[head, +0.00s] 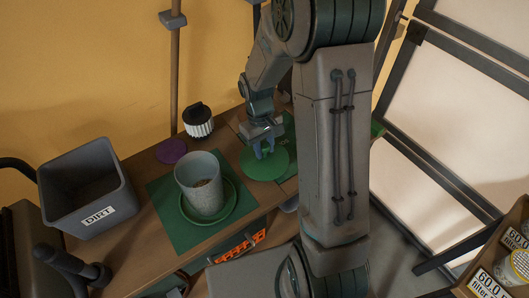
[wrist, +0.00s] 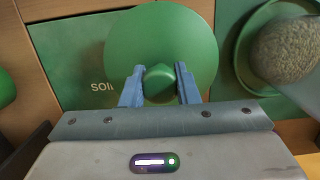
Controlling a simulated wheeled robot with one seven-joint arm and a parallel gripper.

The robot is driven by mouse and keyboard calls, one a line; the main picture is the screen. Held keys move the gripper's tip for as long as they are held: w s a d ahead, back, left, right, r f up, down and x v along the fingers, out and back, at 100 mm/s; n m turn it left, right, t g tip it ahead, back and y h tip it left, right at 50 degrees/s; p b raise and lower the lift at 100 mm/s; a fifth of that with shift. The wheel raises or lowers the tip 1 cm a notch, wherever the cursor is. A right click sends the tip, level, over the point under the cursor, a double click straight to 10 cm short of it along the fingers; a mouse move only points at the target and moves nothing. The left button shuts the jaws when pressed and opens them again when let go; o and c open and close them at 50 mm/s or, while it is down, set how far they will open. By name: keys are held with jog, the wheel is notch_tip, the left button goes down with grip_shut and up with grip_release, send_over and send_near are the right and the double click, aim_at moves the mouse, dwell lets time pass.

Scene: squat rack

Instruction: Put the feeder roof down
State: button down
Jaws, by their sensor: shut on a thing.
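The feeder roof is a round green disc (head: 262,166) with a small knob. In the wrist view the disc (wrist: 190,35) fills the upper middle, and my gripper (wrist: 159,78) has its two blue fingers shut on the knob. In the head view my gripper (head: 263,148) points down over the disc, right of the speckled grey pot (head: 204,187) on its green saucer (head: 228,209). The disc is over a green mat (wrist: 70,60) with white letters, partly covered. I cannot tell whether the disc touches the mat.
The saucer stands on another green mat (head: 165,222). A purple disc (head: 171,150) and a dark-topped ribbed jar (head: 198,121) are behind. A grey bin marked DIRT (head: 88,185) is at left. A white framed panel (head: 455,120) stands at right.

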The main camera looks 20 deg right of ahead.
aim_at(265, 154)
jog(key=shift+f, duration=1.6)
jog(key=shift+f, duration=0.1)
jog(key=shift+f, duration=0.15)
jog(key=c, duration=1.1)
grip_release()
jog(key=shift+r, duration=0.2)
